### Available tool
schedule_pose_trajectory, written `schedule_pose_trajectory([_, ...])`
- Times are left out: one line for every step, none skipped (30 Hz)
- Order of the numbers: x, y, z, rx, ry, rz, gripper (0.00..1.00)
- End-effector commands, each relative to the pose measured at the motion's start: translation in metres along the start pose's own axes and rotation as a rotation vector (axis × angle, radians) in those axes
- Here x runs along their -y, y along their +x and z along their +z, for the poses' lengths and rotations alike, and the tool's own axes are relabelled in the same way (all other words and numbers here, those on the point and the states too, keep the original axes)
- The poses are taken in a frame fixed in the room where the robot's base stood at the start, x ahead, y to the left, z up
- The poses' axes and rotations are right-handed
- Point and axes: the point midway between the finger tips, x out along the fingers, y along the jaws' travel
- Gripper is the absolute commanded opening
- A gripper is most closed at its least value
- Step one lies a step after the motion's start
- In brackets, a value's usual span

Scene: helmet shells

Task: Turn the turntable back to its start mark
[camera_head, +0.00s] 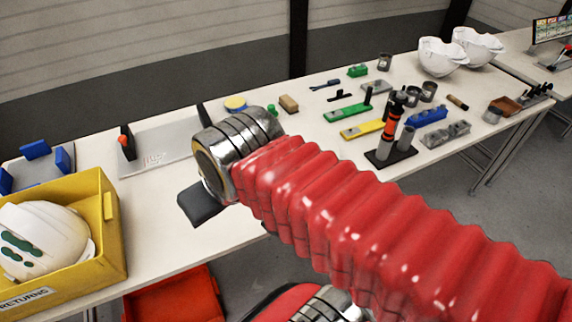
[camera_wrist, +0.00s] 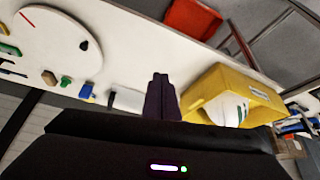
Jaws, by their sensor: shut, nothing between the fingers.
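The turntable (camera_wrist: 60,50) is a white round disc on the bench at the left of the wrist view. A thin red line (camera_wrist: 27,20) lies on its upper left part, and a small black spot or knob (camera_wrist: 84,45) sits near its right edge. I cannot tell which one is the start mark. In the head view my arm seems to hide the disc. My gripper (camera_wrist: 161,77) is shut with its dark fingers together and empty. It is apart from the disc, between it and the yellow bin. In the head view only a dark part of it shows below the silver wrist.
The yellow returns bin (camera_head: 112,240) holds a white helmet (camera_head: 42,240) at the left. A red crate (camera_head: 180,298) is below the bench front. A black stand (camera_head: 391,158) with upright tools and several small parts occupy the bench beyond my arm. Two white helmets stand farther back.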

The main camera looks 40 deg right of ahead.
Motion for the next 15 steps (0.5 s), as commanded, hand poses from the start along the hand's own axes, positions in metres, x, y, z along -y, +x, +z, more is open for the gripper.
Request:
schedule_pose_trajectory([0.000,0.000,0.000,0.000,0.000,0.000,0.00])
schedule_pose_trajectory([0.000,0.000,0.000,0.000,0.000,0.000,0.00])
schedule_pose_trajectory([0.000,0.000,0.000,0.000,0.000,0.000,0.00])
schedule_pose_trajectory([0.000,0.000,0.000,0.000,0.000,0.000,0.00])
schedule_pose_trajectory([0.000,0.000,0.000,0.000,0.000,0.000,0.00])
schedule_pose_trajectory([0.000,0.000,0.000,0.000,0.000,0.000,0.00])
schedule_pose_trajectory([0.000,0.000,0.000,0.000,0.000,0.000,0.00])
schedule_pose_trajectory([0.000,0.000,0.000,0.001,0.002,0.000,0.00])
schedule_pose_trajectory([-0.001,0.000,-0.001,0.003,0.008,0.000,0.00])
schedule_pose_trajectory([-0.002,0.000,-0.001,0.006,0.016,0.001,0.00])
schedule_pose_trajectory([-0.003,0.001,-0.002,0.010,0.026,0.001,0.00])
schedule_pose_trajectory([-0.004,0.001,-0.003,0.018,0.044,0.001,0.00])
schedule_pose_trajectory([-0.006,0.002,-0.004,0.027,0.061,0.002,0.00])
schedule_pose_trajectory([-0.008,0.003,-0.005,0.036,0.083,0.003,0.00])
schedule_pose_trajectory([-0.013,0.005,-0.006,0.051,0.118,0.004,0.00])
